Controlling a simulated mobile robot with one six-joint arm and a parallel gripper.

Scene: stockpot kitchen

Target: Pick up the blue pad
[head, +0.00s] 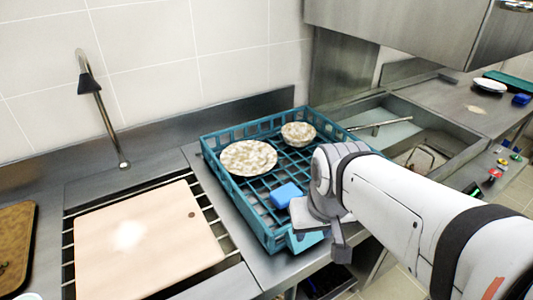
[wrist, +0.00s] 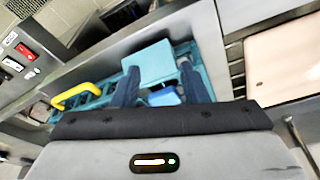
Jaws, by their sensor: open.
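The blue pad (head: 286,195) lies inside the teal crate (head: 262,232), near its front right side, on the grid floor. In the wrist view a small part of the blue pad (wrist: 164,97) shows between my fingers, low in the gap; the rest is hidden. My gripper (head: 318,232) is at the crate's front right corner, open, with its fingers pointing down. In the wrist view my gripper (wrist: 158,70) has its two dark fingers apart, with a flat light-teal piece (wrist: 150,62) beyond them. I cannot tell whether anything is touched.
A large speckled plate (head: 249,158) and a speckled bowl (head: 298,133) are in the crate. A pale cutting board (head: 145,240) lies to the left, below a tap (head: 90,85). A sink (head: 385,130) is behind my arm. Another blue item (head: 521,99) sits far right.

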